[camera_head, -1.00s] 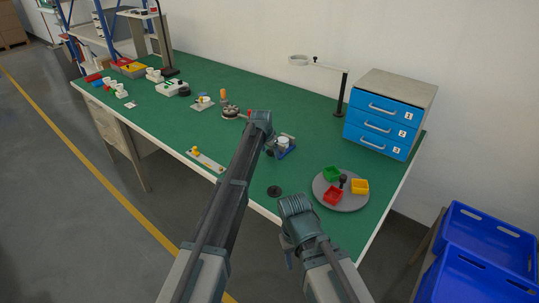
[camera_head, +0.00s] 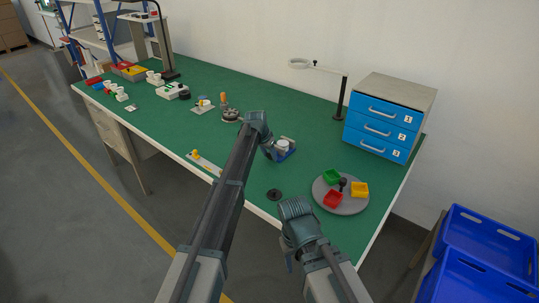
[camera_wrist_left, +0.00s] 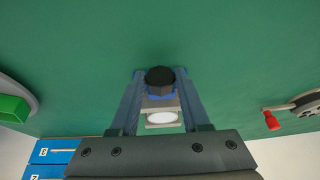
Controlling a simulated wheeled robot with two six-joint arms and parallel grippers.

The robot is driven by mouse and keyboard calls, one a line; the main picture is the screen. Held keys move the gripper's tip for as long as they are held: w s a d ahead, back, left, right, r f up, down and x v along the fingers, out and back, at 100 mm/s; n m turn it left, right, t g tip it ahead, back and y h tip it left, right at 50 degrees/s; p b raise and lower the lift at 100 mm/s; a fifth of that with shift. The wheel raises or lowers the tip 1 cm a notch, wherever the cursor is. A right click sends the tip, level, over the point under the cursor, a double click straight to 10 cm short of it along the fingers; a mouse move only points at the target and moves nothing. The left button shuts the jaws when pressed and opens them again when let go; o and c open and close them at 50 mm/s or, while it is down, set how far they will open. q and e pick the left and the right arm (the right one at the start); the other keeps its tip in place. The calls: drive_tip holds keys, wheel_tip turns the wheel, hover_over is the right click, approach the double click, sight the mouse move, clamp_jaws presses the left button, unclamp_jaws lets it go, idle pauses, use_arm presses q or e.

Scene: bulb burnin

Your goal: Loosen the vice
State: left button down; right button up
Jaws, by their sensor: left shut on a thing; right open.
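The vice (camera_head: 288,152) is a small blue fixture with a grey jaw block and a white round piece on top. It stands on the green bench just right of my left gripper (camera_head: 271,153). In the left wrist view, the vice's dark round knob (camera_wrist_left: 160,79) lies between the fingertips of my left gripper (camera_wrist_left: 160,74), which is shut on it. The grey block and white disc (camera_wrist_left: 161,118) show beyond the knob, between the fingers. My right gripper (camera_head: 287,259) is open and empty, low at the bench's front edge; its fingers are only partly visible.
A grey turntable (camera_head: 345,204) with red, green and yellow trays stands to the right. A black disc (camera_head: 274,194) lies near the front edge. A blue drawer unit (camera_head: 378,125) and a ring-lamp stand (camera_head: 341,97) are behind. A round fixture (camera_head: 231,115) stands left of my left arm.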

use_arm(q)
drive_tip(key=shift+w+a+f+n+g+h+b, duration=0.1)
drive_tip(key=shift+w+a+n+g+h+b, duration=0.1)
drive_tip(key=shift+g+h, duration=0.3)
drive_tip(key=shift+w+a+f+n+g+h+b, duration=0.15)
drive_tip(key=shift+g+h, duration=0.15)
drive_tip(key=shift+h, duration=0.3)
drive_tip(key=shift+s+r+n+g+h+b, duration=0.1)
drive_tip(key=shift+n+g+h+b, duration=0.15)
drive_tip(key=shift+g+h+b, duration=0.65)
drive_tip(key=shift+h, duration=0.3)
drive_tip(key=shift+c, duration=1.9)
unclamp_jaws()
drive_tip(key=shift+r, duration=0.15)
